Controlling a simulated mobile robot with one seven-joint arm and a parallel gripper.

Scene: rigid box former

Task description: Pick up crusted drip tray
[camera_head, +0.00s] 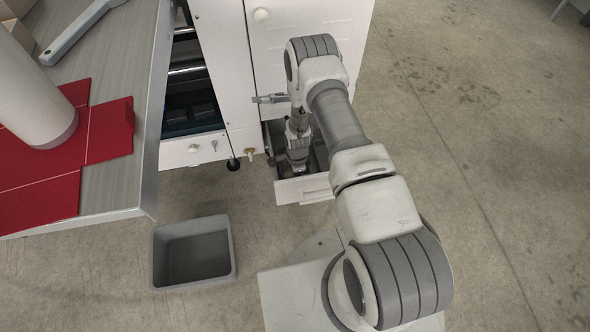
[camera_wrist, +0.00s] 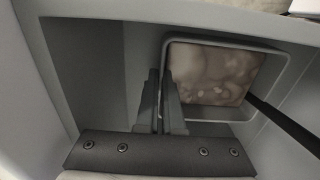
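The drip tray (camera_wrist: 277,82) is a grey rectangular tray with a brown, blotchy crusted layer inside. In the wrist view it lies inside the open drawer, slightly askew to the drawer walls. My gripper (camera_wrist: 161,72) reaches down into the drawer, its two dark fingers close together. They straddle the tray's left wall, one finger inside and one outside, and look shut on it. In the head view my gripper (camera_head: 298,165) is down in the open drawer (camera_head: 303,190) at the bottom of the white machine. My arm hides most of the tray there.
A dark bar (camera_wrist: 285,128) runs out from the tray's right side. An empty grey bin (camera_head: 192,253) stands on the floor left of my base. A table (camera_head: 115,60) with red sheets is at the left. The floor at the right is clear.

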